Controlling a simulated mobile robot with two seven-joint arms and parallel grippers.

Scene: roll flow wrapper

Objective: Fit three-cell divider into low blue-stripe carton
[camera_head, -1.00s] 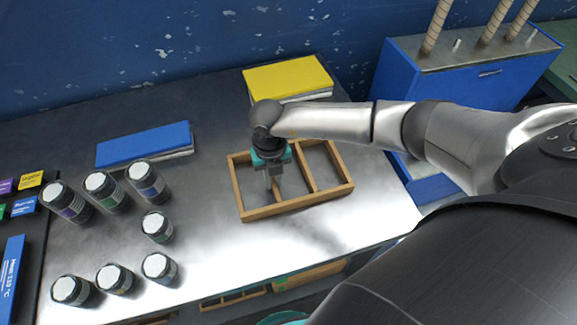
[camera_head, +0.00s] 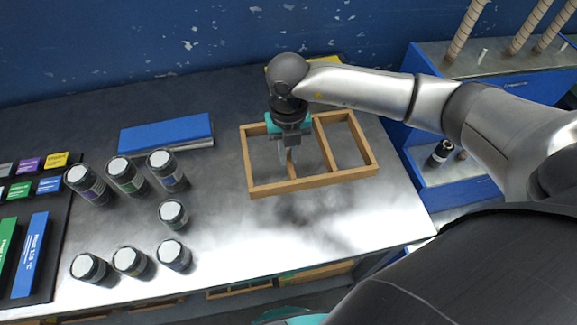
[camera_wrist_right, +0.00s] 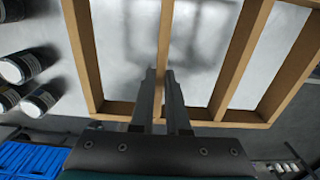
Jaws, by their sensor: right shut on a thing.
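The divider (camera_head: 256,188) is a pale wooden frame split by thin cross pieces. It is above the steel table, and its soft shadow lies below and apart from it. My right gripper (camera_head: 289,153) points down inside the frame, its fingers closed on one inner partition. In the right wrist view the gripper fingers (camera_wrist_right: 160,90) pinch that partition (camera_wrist_right: 166,35), and the frame's side bar (camera_wrist_right: 85,55) runs past on the left. I cannot make out a blue-stripe carton in these views. My left gripper is not in view.
Several white-lidded jars (camera_head: 173,213) stand on the left of the table (camera_head: 235,255). A blue flat block (camera_head: 165,134) lies at the back. A blue cabinet (camera_head: 483,82) with upright rods stands at the right. The table's front middle is clear.

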